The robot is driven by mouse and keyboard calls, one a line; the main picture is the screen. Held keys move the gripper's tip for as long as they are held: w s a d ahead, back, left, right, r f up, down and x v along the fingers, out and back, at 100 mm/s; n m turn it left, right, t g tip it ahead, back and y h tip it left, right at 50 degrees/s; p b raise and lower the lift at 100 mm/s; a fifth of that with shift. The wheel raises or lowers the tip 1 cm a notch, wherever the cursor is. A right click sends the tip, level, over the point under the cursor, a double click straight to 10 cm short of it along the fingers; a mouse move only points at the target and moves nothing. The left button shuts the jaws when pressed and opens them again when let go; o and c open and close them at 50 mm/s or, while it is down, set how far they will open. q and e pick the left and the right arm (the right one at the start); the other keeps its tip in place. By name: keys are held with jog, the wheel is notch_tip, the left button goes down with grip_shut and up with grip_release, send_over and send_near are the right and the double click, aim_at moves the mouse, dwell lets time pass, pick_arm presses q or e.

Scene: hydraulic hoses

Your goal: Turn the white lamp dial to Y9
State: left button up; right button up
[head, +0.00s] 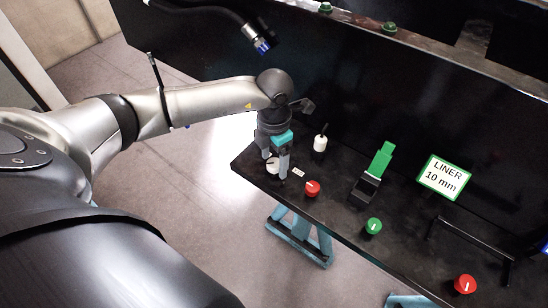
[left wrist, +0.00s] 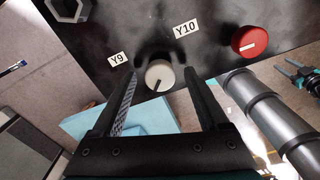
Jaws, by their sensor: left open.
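The white lamp dial (left wrist: 160,74) sits on the black panel with a dark pointer line on its face that runs toward the lower edge of the picture in the left wrist view. A Y9 label (left wrist: 120,59) is left of it and a Y10 label (left wrist: 186,29) is up and right. In the head view the dial (head: 272,165) is partly hidden by my fingers. My left gripper (head: 276,167) is open, pointing down, with its fingers on either side of the dial. I cannot tell whether they touch it. A small dark and teal shape (left wrist: 297,74) may be my right gripper.
A red dial (head: 312,188) is close by, with a white-capped part (head: 320,143) behind. A green-handled lever (head: 376,172), green dial (head: 374,226), LINER sign (head: 444,177) and another red dial (head: 465,284) are farther right. A blue-ended hose (head: 262,46) hangs above.

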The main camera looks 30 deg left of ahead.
pick_arm(q)
grip_shut()
dwell(0.6)
jog(key=n, duration=0.4)
jog(key=shift+n, duration=0.3)
jog(key=shift+n+p, duration=0.3)
jog(key=shift+n, duration=1.9)
grip_release()
